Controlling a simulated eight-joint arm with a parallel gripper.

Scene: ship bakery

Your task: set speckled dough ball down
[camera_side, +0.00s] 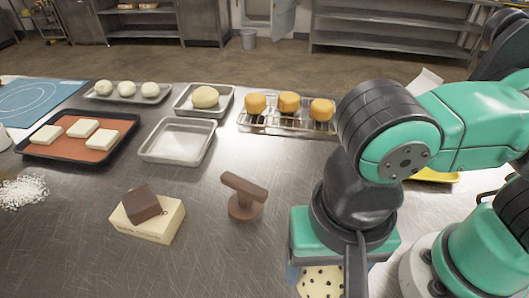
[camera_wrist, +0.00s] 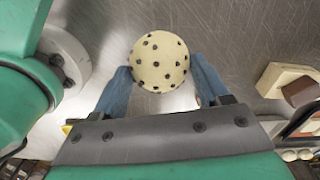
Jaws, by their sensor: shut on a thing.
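The speckled dough ball (camera_wrist: 160,58) is pale with dark spots and sits between the two blue fingers of my gripper (camera_wrist: 162,80) in the wrist view. My gripper is shut on it, with a finger at each side. In the side view the speckled dough ball (camera_side: 320,281) shows at the bottom edge, partly cut off and partly covered by my gripper. The steel worktop (camera_side: 215,262) is close beneath it. I cannot tell whether the ball touches the worktop.
A brown stamp-like tool (camera_side: 245,203) stands left of my gripper. Further left, a dark brown block (camera_side: 142,204) lies on a cream block (camera_side: 160,226). Behind are an empty metal tray (camera_side: 178,141), a dough tray (camera_side: 182,110) and a wire rack (camera_side: 262,121) with golden cakes.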

